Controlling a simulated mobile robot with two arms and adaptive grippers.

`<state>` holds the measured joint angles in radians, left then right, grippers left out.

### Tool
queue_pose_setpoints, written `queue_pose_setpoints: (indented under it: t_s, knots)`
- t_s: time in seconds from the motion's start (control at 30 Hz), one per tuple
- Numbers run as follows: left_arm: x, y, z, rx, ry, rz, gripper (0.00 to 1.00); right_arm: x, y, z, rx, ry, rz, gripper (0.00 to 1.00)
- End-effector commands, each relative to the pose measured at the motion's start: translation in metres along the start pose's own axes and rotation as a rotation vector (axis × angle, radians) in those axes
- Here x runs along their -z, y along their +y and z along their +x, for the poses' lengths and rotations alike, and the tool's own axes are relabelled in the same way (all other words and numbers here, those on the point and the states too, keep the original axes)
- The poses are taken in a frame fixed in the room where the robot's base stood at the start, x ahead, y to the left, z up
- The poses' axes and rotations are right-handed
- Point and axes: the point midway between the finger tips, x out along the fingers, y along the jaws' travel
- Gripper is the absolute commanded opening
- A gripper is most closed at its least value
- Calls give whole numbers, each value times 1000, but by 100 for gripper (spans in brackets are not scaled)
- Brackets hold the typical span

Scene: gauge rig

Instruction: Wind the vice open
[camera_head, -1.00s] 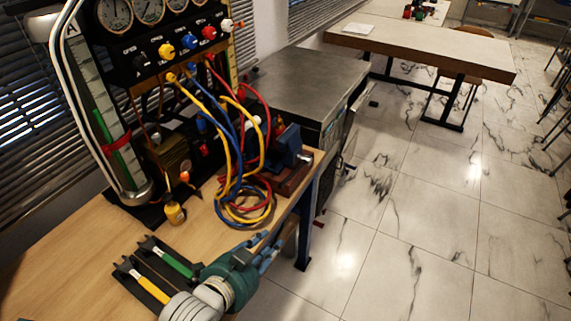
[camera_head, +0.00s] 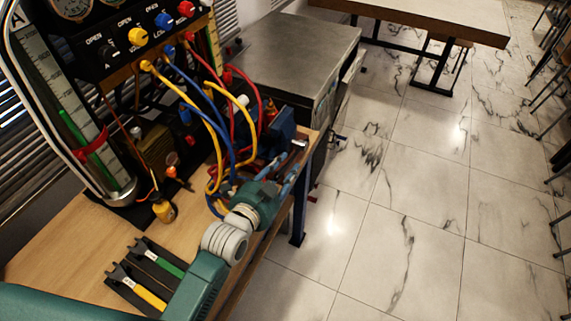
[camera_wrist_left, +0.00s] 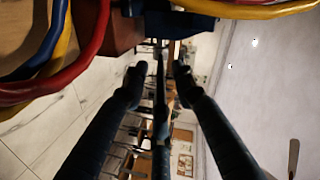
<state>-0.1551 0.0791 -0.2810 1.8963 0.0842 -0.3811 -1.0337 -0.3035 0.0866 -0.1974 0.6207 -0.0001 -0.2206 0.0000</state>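The vice (camera_head: 283,124) is blue, at the right end of the wooden bench beside the hoses. Its pale screw end (camera_head: 300,143) faces the right. In the left wrist view, a dark blue part of the vice (camera_wrist_left: 168,20) shows at the top. My left gripper (camera_head: 279,166) is just in front of and below the vice, its blue fingers apart. In the left wrist view the two fingers (camera_wrist_left: 159,75) are open. A thin dark bar (camera_wrist_left: 160,100) shows between them; I cannot tell whether it is the vice handle. My right gripper is not in view.
Yellow, blue and red hoses (camera_head: 222,140) hang close left of the gripper, from the gauge panel (camera_head: 110,50). Two spanners (camera_head: 150,275) lie on the bench (camera_head: 55,250). A metal cabinet (camera_head: 290,55) stands behind. Open floor (camera_head: 400,210) lies to the right.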

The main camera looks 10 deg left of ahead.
Motion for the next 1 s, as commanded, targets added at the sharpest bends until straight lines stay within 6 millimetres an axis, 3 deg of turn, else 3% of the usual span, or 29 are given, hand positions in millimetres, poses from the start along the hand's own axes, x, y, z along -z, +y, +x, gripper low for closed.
queue_pose_setpoints:
  t_s: [0.03,0.17,0.37,0.5,0.53,0.8,1.0]
  knots:
    - [1,-1,4,0,0,0,27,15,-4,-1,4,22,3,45]
    - [0,0,7,0,0,1,27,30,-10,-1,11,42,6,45]
    - [0,0,7,0,0,1,27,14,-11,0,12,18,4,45]
    - [0,0,7,0,0,1,1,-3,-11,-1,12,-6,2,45]
    - [0,0,7,0,0,1,0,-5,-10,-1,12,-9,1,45]
    - [-1,2,7,2,2,0,0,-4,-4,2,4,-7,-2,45]
    - [-12,16,10,65,42,3,0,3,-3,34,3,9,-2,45]
